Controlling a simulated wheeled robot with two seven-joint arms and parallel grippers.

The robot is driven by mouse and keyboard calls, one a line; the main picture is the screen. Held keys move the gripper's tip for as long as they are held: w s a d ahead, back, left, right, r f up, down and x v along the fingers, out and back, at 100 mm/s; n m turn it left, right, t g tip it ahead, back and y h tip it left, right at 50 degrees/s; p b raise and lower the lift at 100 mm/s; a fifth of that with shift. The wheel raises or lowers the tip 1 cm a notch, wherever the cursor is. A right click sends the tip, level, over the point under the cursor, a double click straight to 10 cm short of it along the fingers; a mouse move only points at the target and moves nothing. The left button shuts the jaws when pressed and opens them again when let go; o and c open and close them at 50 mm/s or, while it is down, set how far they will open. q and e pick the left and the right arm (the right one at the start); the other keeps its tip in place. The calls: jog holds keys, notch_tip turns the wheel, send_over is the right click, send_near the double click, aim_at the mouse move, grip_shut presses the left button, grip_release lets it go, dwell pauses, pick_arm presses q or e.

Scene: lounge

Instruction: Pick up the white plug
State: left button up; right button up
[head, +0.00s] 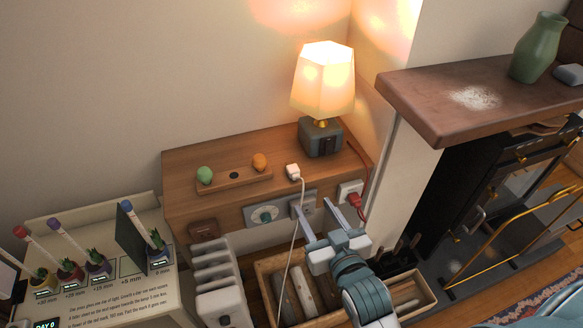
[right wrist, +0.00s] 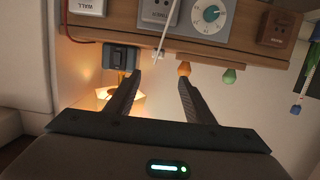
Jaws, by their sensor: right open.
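The white plug (head: 293,171) lies on top of the wooden console (head: 225,150), near its front edge. Its white cord (head: 299,225) hangs down over the front. My right gripper (head: 312,203) is open and empty, in front of the console and a little below and right of the plug in the head view. In the right wrist view, which is upside down, the open fingers (right wrist: 158,77) point toward the console, and the cord (right wrist: 163,40) shows beyond them. The plug is hard to make out there. My left gripper is not in view.
A lit lamp (head: 322,90) stands right of the plug. A tray (head: 235,181) with a green and an orange piece lies left. A red plug (head: 353,199) sits in a wall socket at right. A wooden crate (head: 265,285) with logs stands below, and a mantel (head: 450,110) juts out right.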

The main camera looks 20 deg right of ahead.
jog(key=p, duration=0.2)
send_near(296, 174)
jog(key=w, duration=0.4)
jog(key=shift+w+a+f, duration=0.3)
jog(key=shift+w+a, duration=0.1)
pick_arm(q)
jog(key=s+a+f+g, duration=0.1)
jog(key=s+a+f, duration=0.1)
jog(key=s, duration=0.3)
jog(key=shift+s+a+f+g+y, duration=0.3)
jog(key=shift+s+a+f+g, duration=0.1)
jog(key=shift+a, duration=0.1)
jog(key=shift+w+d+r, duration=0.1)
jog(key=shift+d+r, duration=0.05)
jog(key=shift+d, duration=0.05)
